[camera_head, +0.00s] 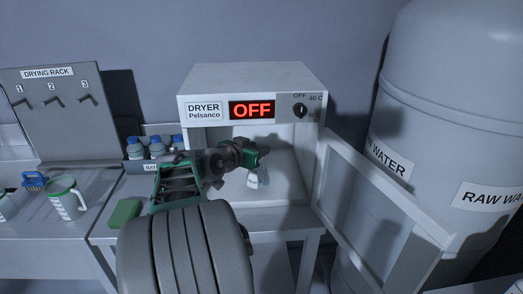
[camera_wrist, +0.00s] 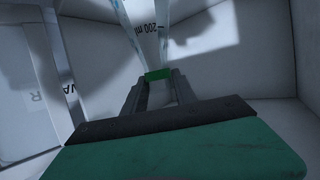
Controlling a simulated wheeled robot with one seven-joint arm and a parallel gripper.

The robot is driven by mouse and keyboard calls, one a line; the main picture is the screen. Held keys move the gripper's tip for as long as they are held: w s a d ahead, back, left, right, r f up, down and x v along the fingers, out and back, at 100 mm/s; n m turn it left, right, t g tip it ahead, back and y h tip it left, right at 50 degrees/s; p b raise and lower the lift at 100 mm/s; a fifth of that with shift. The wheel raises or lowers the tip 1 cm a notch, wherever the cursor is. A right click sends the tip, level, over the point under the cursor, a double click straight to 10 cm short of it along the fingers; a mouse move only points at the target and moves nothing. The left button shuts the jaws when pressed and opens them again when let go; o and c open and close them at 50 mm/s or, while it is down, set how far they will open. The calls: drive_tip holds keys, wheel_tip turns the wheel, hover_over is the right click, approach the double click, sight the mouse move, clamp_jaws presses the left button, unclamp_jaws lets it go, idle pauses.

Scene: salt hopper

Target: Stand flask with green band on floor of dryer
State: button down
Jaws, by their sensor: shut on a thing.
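The dryer (camera_head: 205,82) is a white box with a red OFF display, and its framed door (camera_head: 385,205) stands open to the right. My gripper (camera_head: 257,153) reaches into the dryer opening. It is shut on the flask with the green band (camera_head: 263,175), a clear vessel. In the wrist view, the green band (camera_wrist: 159,74) is between the fingertips, and the clear glass marked 200 ml (camera_wrist: 163,38) shows beyond it. The dryer's white inner walls (camera_wrist: 215,70) surround the flask. In the head view, the flask's lower end appears near the dryer floor (camera_head: 285,188); I cannot tell whether it touches.
A drying rack (camera_head: 60,115) with numbered pegs stands at left. A crate of blue-capped bottles (camera_head: 135,165), a green sponge (camera_head: 124,213), a blue brush (camera_head: 34,180) and a green-rimmed jug (camera_head: 66,199) are on the left worktop. A large RAW WATER tank (camera_head: 455,110) stands at right.

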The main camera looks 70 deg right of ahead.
drive_tip(key=d, duration=0.3)
drive_tip(key=shift+s+d, duration=0.2)
drive_tip(key=shift+d, duration=0.05)
drive_tip(key=shift+d+f+p, duration=0.1)
drive_tip(key=shift+f+p, duration=0.25)
drive_tip(key=shift+f, duration=1.6)
drive_tip(key=c, duration=1)
unclamp_jaws()
drive_tip(key=shift+r, duration=0.1)
